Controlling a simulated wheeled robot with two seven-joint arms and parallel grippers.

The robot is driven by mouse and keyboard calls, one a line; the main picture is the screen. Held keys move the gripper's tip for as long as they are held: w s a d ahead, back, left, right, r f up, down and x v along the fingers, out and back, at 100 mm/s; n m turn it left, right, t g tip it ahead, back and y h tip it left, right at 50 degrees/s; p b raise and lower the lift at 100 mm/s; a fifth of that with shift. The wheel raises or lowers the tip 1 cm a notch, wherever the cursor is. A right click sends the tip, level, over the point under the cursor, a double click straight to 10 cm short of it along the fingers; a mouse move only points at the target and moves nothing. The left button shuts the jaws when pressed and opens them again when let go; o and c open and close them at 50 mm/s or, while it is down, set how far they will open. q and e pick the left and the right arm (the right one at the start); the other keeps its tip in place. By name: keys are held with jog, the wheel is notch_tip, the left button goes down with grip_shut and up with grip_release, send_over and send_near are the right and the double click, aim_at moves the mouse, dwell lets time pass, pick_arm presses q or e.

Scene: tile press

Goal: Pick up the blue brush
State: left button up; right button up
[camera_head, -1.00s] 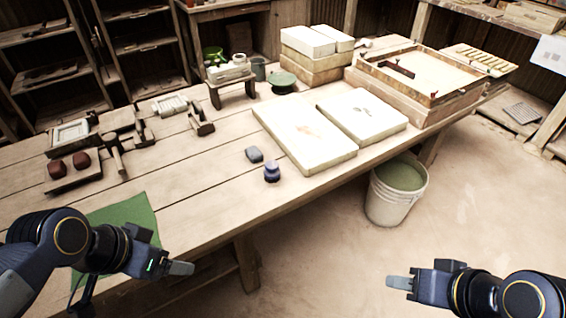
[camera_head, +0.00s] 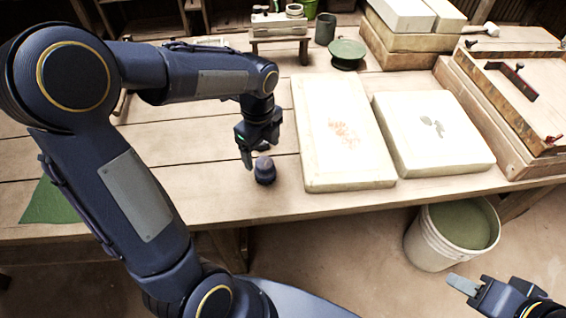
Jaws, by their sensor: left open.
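The blue brush (camera_head: 265,171), a small dark blue rounded piece with a knob-like top, stands on the wooden table near its front edge, left of the long white slab. My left gripper (camera_head: 248,162) points down just behind and left of the brush, very close to it. It is open, and nothing shows between its fingers. I cannot tell whether a finger touches the brush. My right gripper (camera_head: 463,285) is low at the right, away from the table and in front of the bucket; its finger gap does not show.
Two white slabs, one long (camera_head: 345,170) and one shorter (camera_head: 470,155), lie right of the brush. A white bucket (camera_head: 425,240) stands below the table edge. A framed wooden box (camera_head: 520,135) is at the right. A green cloth (camera_head: 45,207) lies at the left.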

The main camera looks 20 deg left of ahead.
aim_at(264, 162)
pick_arm(q)
jog(key=f, duration=0.5)
jog(key=f+b, duration=0.1)
jog(key=f, duration=0.1)
jog(key=shift+d+f, duration=0.25)
jog(key=shift+f, duration=0.05)
jog(key=c, duration=1.1)
jog(key=shift+r, duration=0.1)
